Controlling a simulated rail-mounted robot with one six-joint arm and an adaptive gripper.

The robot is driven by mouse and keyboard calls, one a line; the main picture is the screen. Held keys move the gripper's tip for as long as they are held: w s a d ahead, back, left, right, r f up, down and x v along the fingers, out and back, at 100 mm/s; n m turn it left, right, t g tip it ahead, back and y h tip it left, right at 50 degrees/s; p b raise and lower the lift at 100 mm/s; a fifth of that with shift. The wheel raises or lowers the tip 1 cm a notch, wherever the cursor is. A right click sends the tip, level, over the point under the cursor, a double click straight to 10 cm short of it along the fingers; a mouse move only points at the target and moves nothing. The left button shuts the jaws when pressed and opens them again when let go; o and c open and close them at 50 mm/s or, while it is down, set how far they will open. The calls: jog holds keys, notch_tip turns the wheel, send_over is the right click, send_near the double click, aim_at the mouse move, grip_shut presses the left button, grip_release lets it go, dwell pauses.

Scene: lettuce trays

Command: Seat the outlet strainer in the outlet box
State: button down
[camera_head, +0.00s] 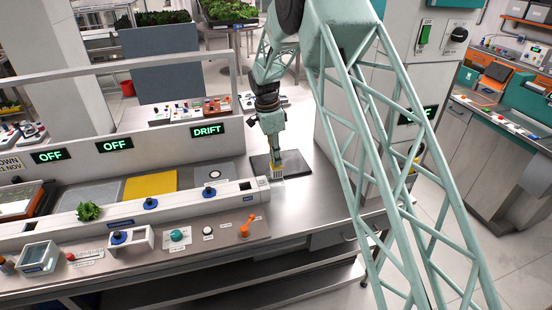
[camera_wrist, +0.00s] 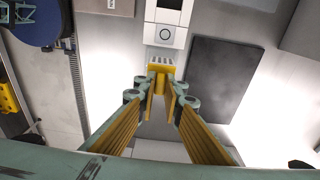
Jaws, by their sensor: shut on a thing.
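My gripper (camera_head: 274,156) points down near the right end of the long white channel. In the wrist view its yellow-padded fingers (camera_wrist: 160,90) close at the tips on a small yellow piece with pale teeth, which I take as the outlet strainer (camera_wrist: 160,70). In the head view the strainer (camera_head: 277,173) hangs upright under the fingers, teeth down. The outlet box appears to be the white box at the channel's end (camera_head: 250,188). It also shows in the wrist view (camera_wrist: 165,17), with a dark opening, just beyond the strainer and apart from it. The strainer's height above the bench is unclear.
A dark mat (camera_head: 310,165) lies on the steel bench behind the strainer. Blue knobs (camera_head: 151,203) stand along the channel. An orange fitting (camera_head: 248,226), a teal knob (camera_head: 177,236) and small boxes line the front ledge. The bench right of the channel is mostly clear.

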aim_at(276, 172)
jog(key=shift+f, duration=0.15)
jog(key=shift+f+b, duration=0.45)
jog(key=shift+f, duration=1.7)
jog(key=shift+f+b, duration=0.65)
jog(key=shift+f, duration=0.3)
jog(key=shift+f+b, duration=0.35)
jog(key=shift+b, duration=0.3)
jog(key=c, duration=2.7)
grip_release()
jog(key=o, duration=0.5)
